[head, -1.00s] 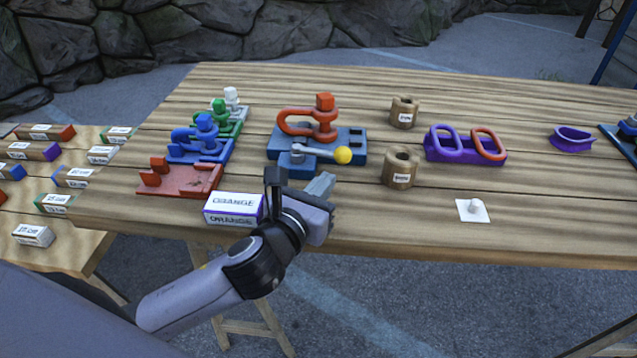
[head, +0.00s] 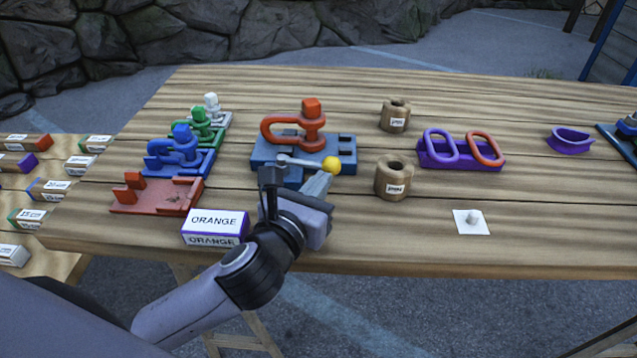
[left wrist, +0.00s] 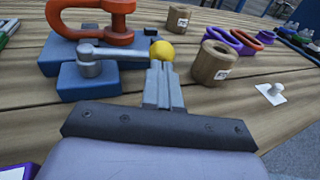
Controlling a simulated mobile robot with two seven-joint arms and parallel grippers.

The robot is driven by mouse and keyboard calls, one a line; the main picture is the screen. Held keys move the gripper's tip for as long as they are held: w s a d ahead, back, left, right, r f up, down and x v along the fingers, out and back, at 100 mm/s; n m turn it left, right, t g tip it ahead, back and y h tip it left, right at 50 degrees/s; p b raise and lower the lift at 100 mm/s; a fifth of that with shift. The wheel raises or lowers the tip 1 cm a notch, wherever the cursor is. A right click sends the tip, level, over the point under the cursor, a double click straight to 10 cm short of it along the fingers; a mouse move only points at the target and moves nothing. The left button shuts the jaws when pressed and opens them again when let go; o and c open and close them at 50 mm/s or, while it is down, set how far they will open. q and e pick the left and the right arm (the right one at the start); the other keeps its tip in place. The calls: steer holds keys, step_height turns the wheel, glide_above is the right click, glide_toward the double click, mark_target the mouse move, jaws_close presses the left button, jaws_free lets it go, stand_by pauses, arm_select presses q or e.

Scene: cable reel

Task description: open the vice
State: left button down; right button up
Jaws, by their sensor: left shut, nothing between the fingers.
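The blue vice (head: 340,154) stands in the middle of the table. Its grey lever ends in a yellow ball (head: 331,164) pointing right. An orange shackle (head: 305,126) sits upright in the vice. My left gripper (head: 318,184) is shut and empty, its fingertips just in front of the yellow ball. In the left wrist view the fingertips (left wrist: 161,72) lie right below the ball (left wrist: 162,51), beside the grey lever (left wrist: 122,53); whether they touch the ball I cannot tell. My right gripper is not in view.
Two wooden cylinders (head: 394,178) stand right of the vice. Red (head: 160,194), blue and green holders stand to the left. A purple tray (head: 460,160) holds two links.

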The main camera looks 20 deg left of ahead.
arm_select(q)
steer(key=p, duration=0.1)
steer(key=w+n+y+p, duration=0.1)
steer(key=shift+w+d+r+y+p, duration=0.1)
steer(key=shift+d+r+y+p, duration=0.2)
steer(key=shift+p, duration=0.05)
steer(key=shift+w+f+p, duration=0.1)
steer(key=shift+w+p, duration=0.15)
steer(key=shift+p, duration=0.15)
steer(key=shift+f, duration=0.2)
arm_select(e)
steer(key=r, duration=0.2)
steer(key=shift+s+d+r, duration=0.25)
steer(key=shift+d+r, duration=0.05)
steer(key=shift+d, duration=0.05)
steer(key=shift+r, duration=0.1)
